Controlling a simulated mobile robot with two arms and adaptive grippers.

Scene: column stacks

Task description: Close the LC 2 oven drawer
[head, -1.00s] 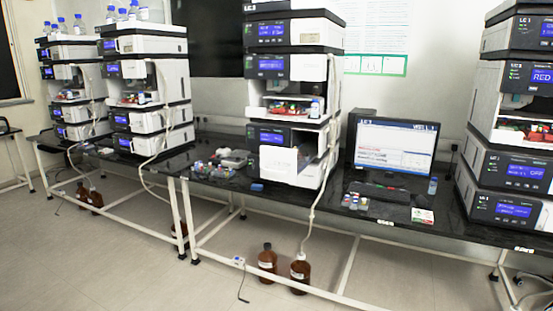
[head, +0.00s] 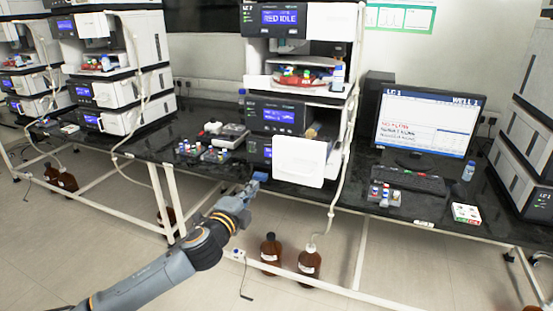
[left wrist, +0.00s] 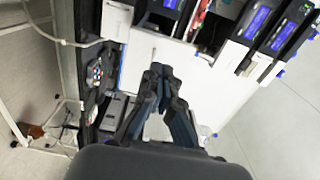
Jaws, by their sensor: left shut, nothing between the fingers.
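The oven drawer on the middle stack is pulled out; its white front (head: 300,160) juts toward me from the lower unit. A tan column (head: 312,131) shows just above it, beside the blue display. My left gripper (head: 258,180) is left of and slightly below the drawer front in the head view; I cannot tell if it touches it. In the left wrist view the left gripper's fingertips (left wrist: 159,73) are together and empty, with a large white panel behind them. My right gripper is not in view.
Small vials (head: 200,150) stand on the black bench left of the middle stack. A monitor (head: 423,122) and keyboard (head: 408,179) stand to its right. A pale tube hangs beside the stack. Brown bottles (head: 309,262) stand on the floor below, where the front aisle is open.

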